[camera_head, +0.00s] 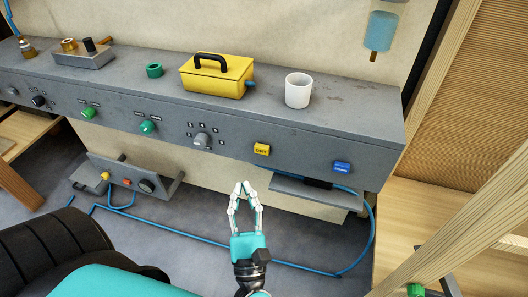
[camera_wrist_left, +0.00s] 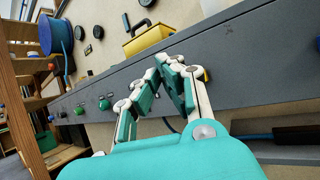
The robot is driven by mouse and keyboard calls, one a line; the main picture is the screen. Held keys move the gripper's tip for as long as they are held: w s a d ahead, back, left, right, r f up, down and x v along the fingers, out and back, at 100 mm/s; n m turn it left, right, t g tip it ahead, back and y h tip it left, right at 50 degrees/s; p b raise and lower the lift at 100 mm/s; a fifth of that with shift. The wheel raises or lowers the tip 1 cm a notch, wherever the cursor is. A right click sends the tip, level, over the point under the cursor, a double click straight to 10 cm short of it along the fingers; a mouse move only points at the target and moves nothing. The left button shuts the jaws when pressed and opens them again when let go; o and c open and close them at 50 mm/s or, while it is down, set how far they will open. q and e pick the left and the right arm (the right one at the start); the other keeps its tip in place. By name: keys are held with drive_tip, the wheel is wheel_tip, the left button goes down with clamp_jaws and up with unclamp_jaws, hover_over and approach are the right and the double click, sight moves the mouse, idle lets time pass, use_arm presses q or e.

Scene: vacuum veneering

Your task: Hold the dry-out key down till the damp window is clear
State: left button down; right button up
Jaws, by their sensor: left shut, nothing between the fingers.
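Two square keys sit on the grey console's front face in the head view. One is a yellow key (camera_head: 262,149) and the other, to its right, is a blue key (camera_head: 342,168); their lettering is too small to read surely. My left gripper (camera_head: 244,187) is shut and empty, its fingertips below and slightly left of the yellow key, apart from it in the picture. In the left wrist view the fingertips (camera_wrist_left: 166,62) overlap the console face, and a bit of yellow (camera_wrist_left: 207,74) shows behind them. I cannot tell which thing is the damp window. My right gripper is out of view.
A yellow box with a black handle (camera_head: 216,78), a white cup (camera_head: 298,90) and a green ring (camera_head: 154,70) stand on the console top (camera_head: 120,75). A small shelf (camera_head: 320,195) juts out below the keys. A blue hose (camera_head: 290,265) crosses the floor.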

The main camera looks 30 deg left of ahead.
use_arm(q)
approach(262, 149)
drive_tip(key=w+a+r, duration=0.2)
drive_tip(key=a+r, duration=0.2)
drive_tip(key=shift+w+r, duration=0.3)
drive_tip(key=shift+r, duration=0.1)
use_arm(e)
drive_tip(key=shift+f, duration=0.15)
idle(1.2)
use_arm(q)
drive_tip(key=shift+w+a+b, duration=0.1)
drive_tip(key=shift+w+b, duration=0.25)
drive_tip(key=shift+w, duration=0.05)
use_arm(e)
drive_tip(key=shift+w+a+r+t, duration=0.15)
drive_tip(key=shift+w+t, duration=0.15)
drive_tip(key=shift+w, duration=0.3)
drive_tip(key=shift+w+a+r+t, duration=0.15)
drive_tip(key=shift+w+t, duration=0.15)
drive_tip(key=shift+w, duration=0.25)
